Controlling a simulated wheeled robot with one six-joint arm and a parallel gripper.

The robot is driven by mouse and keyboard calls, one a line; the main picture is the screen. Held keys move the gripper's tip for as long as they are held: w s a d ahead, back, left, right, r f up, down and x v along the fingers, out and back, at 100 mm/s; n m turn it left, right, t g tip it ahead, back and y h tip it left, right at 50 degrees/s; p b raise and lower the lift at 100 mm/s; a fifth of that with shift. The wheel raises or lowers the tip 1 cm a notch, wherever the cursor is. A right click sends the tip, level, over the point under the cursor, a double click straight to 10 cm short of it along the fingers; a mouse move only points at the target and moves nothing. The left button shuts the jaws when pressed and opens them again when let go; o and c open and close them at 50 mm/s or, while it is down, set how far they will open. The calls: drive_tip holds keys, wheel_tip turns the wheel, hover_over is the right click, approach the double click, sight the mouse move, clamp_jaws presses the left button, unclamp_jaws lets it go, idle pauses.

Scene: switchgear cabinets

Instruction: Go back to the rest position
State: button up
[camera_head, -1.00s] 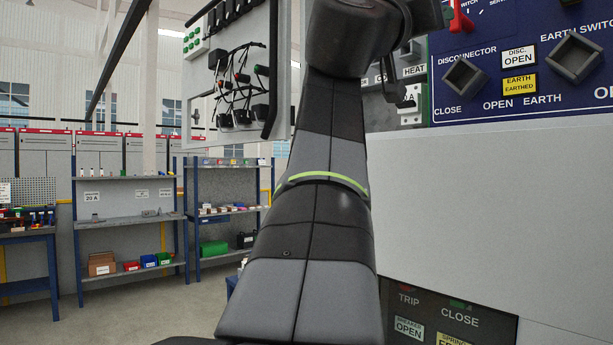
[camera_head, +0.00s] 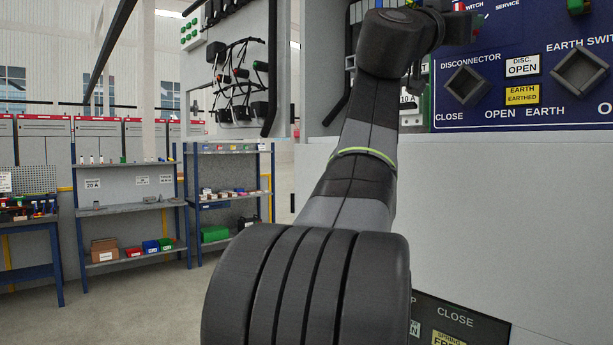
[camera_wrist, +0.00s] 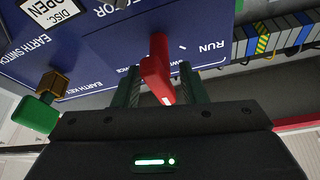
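My gripper (camera_wrist: 160,92) shows in the wrist view with its two dark fingers apart. A red switch handle (camera_wrist: 157,70) on the blue panel (camera_wrist: 90,55) appears in the gap between them, with space on both sides; I cannot tell whether a finger touches it. In the head view my arm reaches up to the panel's upper left, and its wrist end is near the top edge. The fingers are hard to make out there. The blue panel (camera_head: 545,115) carries a disconnector socket (camera_head: 466,86) and an earth switch socket (camera_head: 579,73).
A green-headed key (camera_wrist: 38,113) sticks out of the panel near the gripper. An open cabinet door (camera_head: 240,75) with wiring stands left of my arm. Shelves (camera_head: 125,208) and a workbench (camera_head: 30,225) stand farther back left. Floor between is clear.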

drive_tip(key=m+g+p, duration=0.1)
drive_tip(key=m, duration=0.2)
drive_tip(key=m+g+p, duration=0.1)
drive_tip(key=m+g, duration=0.1)
drive_tip(key=m, duration=0.2)
drive_tip(key=shift+r+h, duration=0.15)
drive_tip(key=shift+h, duration=0.15)
drive_tip(key=b+v, duration=0.5)
drive_tip(key=v, duration=0.6)
drive_tip(key=shift+a+f, duration=0.2)
drive_tip(key=shift+a, duration=0.15)
